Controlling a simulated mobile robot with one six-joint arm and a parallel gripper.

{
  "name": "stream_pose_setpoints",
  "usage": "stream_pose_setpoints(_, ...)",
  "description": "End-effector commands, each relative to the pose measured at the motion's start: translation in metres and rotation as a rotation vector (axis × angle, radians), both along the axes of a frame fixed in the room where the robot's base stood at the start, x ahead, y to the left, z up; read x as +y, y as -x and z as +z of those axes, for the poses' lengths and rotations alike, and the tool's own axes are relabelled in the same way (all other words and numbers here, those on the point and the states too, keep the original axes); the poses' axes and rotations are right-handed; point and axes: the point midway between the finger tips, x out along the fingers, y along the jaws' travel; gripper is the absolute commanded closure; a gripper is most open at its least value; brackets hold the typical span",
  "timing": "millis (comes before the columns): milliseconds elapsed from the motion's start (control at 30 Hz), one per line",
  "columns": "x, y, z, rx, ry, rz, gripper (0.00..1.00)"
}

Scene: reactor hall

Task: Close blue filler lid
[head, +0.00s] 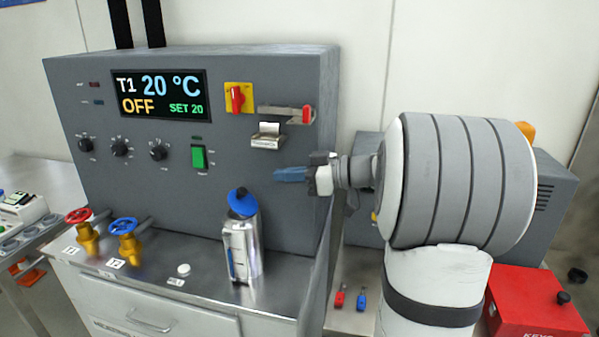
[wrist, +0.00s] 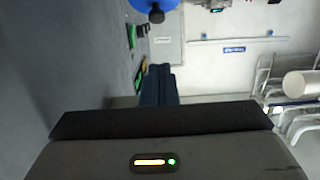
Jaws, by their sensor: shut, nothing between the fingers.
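The blue filler lid (head: 243,203) is at the top of a shiny metal cylinder (head: 242,250) with a sight strip on its front. The lid looks tilted up, with a dark knob on its face; its hinge is not clear. In the wrist view the lid (wrist: 152,4) is cut off by the top edge, its dark knob hanging below. My gripper (head: 278,174) has blue fingers, is shut and empty, and is above and to the right of the lid, apart from it. Its fingers also show in the wrist view (wrist: 158,84).
The grey control cabinet (head: 130,170) stands behind the cylinder, with a small metal bracket (head: 267,136) and a red-tipped lever (head: 306,114) near my gripper. Red (head: 79,215) and blue (head: 123,226) valve handles stand left. A red box (head: 535,303) is at the lower right.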

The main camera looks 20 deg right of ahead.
Motion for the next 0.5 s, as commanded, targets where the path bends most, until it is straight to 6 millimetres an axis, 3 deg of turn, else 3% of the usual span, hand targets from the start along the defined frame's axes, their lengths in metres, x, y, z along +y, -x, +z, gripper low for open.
stream_pose_setpoints(233,0.044,-0.031,-0.006,0.004,0.000,0.003,1.00)
stream_pose_setpoints(500,0.056,-0.041,-0.037,0.004,-0.001,-0.001,1.00)
